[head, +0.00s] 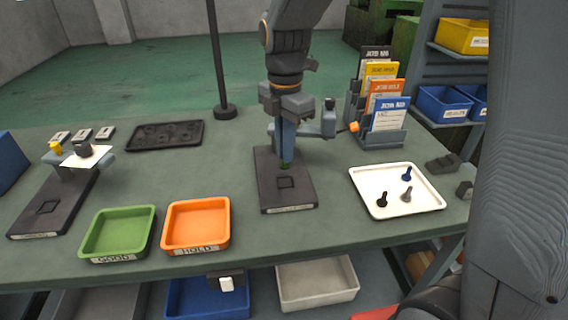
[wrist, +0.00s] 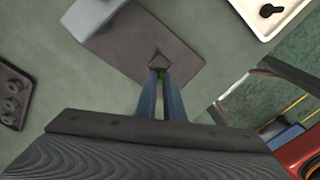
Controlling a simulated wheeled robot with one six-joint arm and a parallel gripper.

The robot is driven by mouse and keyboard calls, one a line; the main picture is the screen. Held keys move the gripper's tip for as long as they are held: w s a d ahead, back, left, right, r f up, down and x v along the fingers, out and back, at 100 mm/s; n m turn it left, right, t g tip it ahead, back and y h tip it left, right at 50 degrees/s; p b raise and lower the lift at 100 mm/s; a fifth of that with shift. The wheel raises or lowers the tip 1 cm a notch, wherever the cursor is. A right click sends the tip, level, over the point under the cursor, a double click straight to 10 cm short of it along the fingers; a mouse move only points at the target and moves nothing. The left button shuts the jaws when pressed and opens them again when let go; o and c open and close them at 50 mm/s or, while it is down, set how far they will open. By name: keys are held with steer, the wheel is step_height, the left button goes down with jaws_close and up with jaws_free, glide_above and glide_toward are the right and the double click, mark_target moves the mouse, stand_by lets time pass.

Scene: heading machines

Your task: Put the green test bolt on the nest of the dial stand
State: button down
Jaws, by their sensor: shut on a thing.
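My gripper (head: 285,160) points straight down over the dark base plate (head: 294,200) of the middle stand. It is shut on the green test bolt (head: 285,165), of which only a small green part shows between the fingertips. The square nest (head: 286,183) on that plate shows just below the bolt in the head view. In the wrist view the fingertips (wrist: 160,74) and the green bolt (wrist: 160,72) overlap the near edge of the nest (wrist: 158,60). The gap between bolt and nest is hard to tell. The stand's upright is partly hidden behind my arm.
A similar stand (head: 38,222) is at the left. Green (head: 92,252) and orange (head: 190,246) trays lie at the front. A white tray (head: 432,202) with three bolts is at the right, before a card rack (head: 385,140). A dark tray (head: 190,143) lies behind.

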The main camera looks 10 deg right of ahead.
mark_target(285, 165)
steer(key=shift+f+p, duration=0.35)
steer(key=shift+f, duration=2.05)
steer(key=shift+f, duration=0.2)
steer(key=c, duration=1.9)
jaws_free()
steer(key=shift+o, duration=0.2)
steer(key=shift+r, duration=0.1)
step_height(285, 165, up, 12)
steer(key=shift+f+b, duration=0.1)
steer(key=shift+b, duration=0.95)
steer(key=shift+s+d, duration=0.1)
steer(key=s+d+f+m, duration=0.3)
steer(key=s+f+m, duration=0.1)
steer(key=m, duration=0.3)
steer(key=s+d+f+m, duration=0.3)
steer(key=s+f+m, duration=0.1)
steer(key=m, duration=0.4)
steer(key=s+d+f+m, duration=0.3)
steer(key=s+f+m, duration=0.1)
steer(key=f+m, duration=0.2)
steer(key=shift+d+m+t, duration=0.25)
steer(key=shift+m+t, duration=0.05)
steer(key=shift+m, duration=0.5)
steer(key=shift+s+d+f+m, duration=0.15)
steer(key=shift+s+f+m, duration=0.1)
steer(key=shift+s+m, duration=0.35)
